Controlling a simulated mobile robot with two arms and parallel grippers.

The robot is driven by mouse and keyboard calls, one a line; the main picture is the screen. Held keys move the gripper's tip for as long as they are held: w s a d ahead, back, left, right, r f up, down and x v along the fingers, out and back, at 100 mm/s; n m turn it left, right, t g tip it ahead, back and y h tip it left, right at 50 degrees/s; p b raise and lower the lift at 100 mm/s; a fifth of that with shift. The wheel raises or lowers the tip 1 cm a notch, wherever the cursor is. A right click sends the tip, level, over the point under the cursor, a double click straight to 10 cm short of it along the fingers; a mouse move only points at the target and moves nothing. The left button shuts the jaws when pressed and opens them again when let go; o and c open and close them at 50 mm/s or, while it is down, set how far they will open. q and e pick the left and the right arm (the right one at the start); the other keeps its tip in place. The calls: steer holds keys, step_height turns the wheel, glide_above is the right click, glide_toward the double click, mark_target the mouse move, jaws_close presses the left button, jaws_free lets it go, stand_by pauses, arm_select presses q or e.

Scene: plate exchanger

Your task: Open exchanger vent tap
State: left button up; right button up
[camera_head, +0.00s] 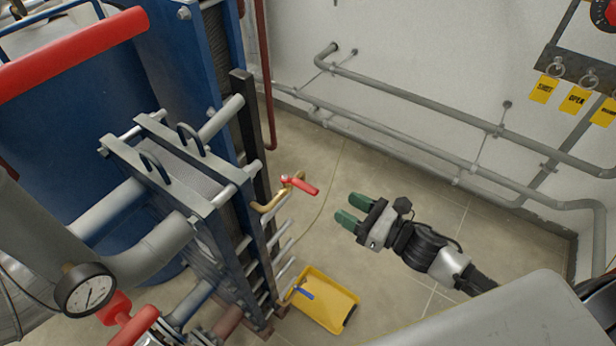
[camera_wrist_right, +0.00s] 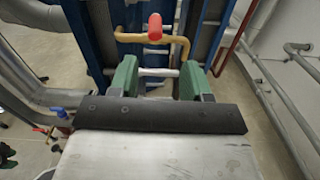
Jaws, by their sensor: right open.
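The vent tap (camera_head: 298,184) is a small brass tap with a red lever on the side of the plate exchanger (camera_head: 180,170). The red lever slants down to the right in the head view. In the right wrist view the red lever (camera_wrist_right: 155,26) shows end-on above the bent brass pipe (camera_wrist_right: 130,38). My right gripper (camera_head: 346,218) has green fingertips, is open and empty, and points at the tap from the right, apart from it. In the right wrist view the tap lies ahead, between and beyond the fingers (camera_wrist_right: 157,82).
A yellow tray (camera_head: 335,316) with a blue-handled item lies on the floor below the tap. Grey pipes (camera_head: 420,105) run along the wall behind. Yellow tags (camera_head: 575,99) hang at the upper right. A gauge (camera_head: 86,290) and red valve handle (camera_head: 130,322) are at lower left.

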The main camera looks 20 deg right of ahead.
mark_target(318, 192)
steer(key=shift+n, duration=0.4)
steer(key=p+x, duration=0.1)
steer(key=x, duration=0.2)
steer(key=p+x, duration=0.1)
steer(key=x, duration=0.2)
steer(key=r+p+x, duration=0.1)
steer(key=x, duration=0.3)
steer(key=shift+s+a+r, duration=0.1)
steer(key=shift+s+a, duration=0.1)
steer(key=shift+w+a, duration=0.3)
steer(key=shift+a, duration=0.05)
jaws_close()
